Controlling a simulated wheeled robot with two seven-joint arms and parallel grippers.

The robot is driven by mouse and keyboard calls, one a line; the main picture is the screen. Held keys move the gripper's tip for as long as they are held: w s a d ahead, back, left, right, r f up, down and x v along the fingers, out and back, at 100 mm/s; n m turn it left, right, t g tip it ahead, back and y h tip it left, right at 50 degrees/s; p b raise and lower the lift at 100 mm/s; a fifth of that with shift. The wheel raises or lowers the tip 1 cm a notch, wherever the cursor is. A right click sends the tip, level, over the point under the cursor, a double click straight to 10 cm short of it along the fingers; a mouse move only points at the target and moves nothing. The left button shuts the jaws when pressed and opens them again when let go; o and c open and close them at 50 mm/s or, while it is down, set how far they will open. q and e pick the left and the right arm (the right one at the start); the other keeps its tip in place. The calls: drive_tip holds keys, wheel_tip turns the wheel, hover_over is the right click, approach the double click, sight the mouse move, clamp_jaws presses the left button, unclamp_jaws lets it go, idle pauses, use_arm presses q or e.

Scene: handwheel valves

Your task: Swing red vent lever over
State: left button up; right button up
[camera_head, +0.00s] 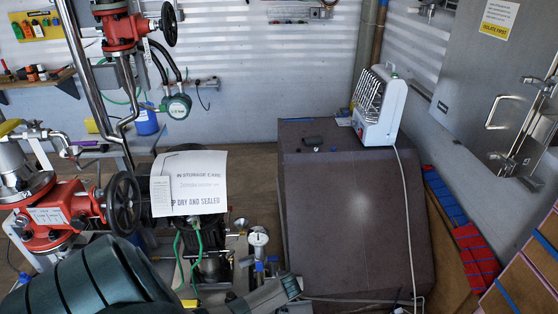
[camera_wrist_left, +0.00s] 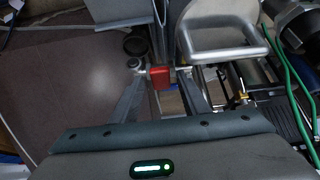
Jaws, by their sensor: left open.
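A small red block, which looks like the red vent lever's grip (camera_wrist_left: 160,77), shows in the left wrist view, between the fingertips of my left gripper (camera_wrist_left: 160,88). The fingers are open on either side of it; whether either touches it I cannot tell. The lever's pivot and the rest of its arm are not clear. In the head view my left arm comes in at the lower left, and my grey left gripper (camera_head: 268,296) is at the bottom middle, with the lever not discernible there. My right gripper is not in view.
Red valves with black handwheels (camera_head: 122,203) stand at the left. A small gauge (camera_head: 258,238) and green hoses are just above the gripper. A large dark covered box (camera_head: 350,210) carrying a white heater (camera_head: 379,105) stands to the right. A metal loop handle (camera_wrist_left: 222,50) is close to the fingers.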

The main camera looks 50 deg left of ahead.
use_arm(q)
drive_tip(key=shift+r+p, duration=2.8)
drive_tip(key=shift+r, duration=0.25)
drive_tip(key=shift+v, duration=0.85)
drive_tip(key=v, duration=1.5)
drive_tip(key=shift+s+d, duration=0.2)
drive_tip(key=shift+d, duration=0.05)
drive_tip(key=shift+r, duration=0.1)
